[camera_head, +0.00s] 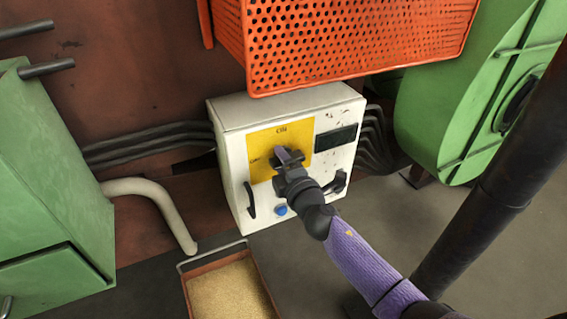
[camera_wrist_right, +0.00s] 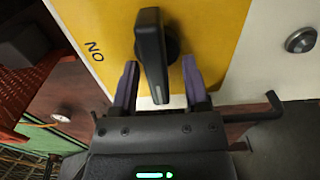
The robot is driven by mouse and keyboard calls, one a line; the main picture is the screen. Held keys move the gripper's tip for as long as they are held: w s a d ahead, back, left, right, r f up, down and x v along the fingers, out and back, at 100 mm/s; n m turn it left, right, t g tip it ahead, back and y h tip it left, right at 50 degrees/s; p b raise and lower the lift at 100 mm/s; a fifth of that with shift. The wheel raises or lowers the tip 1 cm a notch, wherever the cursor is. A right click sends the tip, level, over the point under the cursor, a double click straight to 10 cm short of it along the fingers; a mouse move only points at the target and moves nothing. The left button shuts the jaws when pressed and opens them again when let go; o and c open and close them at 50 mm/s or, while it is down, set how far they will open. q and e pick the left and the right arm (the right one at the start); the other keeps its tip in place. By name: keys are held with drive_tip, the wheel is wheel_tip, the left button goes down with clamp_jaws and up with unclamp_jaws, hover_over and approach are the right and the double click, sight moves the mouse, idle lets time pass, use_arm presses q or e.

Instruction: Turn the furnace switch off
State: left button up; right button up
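The furnace switch is a black lever-shaped knob (camera_wrist_right: 150,52) on a yellow panel (camera_wrist_right: 207,20). In the wrist view its handle points toward my gripper, and a label with the letters O and N is printed left of it. My right gripper (camera_wrist_right: 160,64) is open, with one purple-sided finger on each side of the handle and visible gaps between. In the head view my right gripper (camera_head: 288,156) is in front of the yellow panel (camera_head: 262,142) and largely hides the knob. The panel's labels are too small to read surely there. My left gripper is not in view.
The panel is on a white control box (camera_head: 232,158) with black handles, a dark display (camera_head: 335,138) and a blue button (camera_head: 281,210). An orange perforated guard (camera_head: 350,40) overhangs it. Green machinery stands left (camera_head: 50,180) and right (camera_head: 450,110). A tray of grainy material (camera_head: 185,290) lies below.

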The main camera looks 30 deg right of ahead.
drive_tip(key=shift+s+a, duration=0.1)
drive_tip(key=shift+s, duration=0.25)
use_arm(q)
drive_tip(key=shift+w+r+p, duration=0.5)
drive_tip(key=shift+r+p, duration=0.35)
drive_tip(key=shift+p, duration=0.15)
use_arm(e)
drive_tip(key=s, duration=0.9)
drive_tip(key=shift+s+a, duration=0.15)
drive_tip(key=shift+a, duration=0.05)
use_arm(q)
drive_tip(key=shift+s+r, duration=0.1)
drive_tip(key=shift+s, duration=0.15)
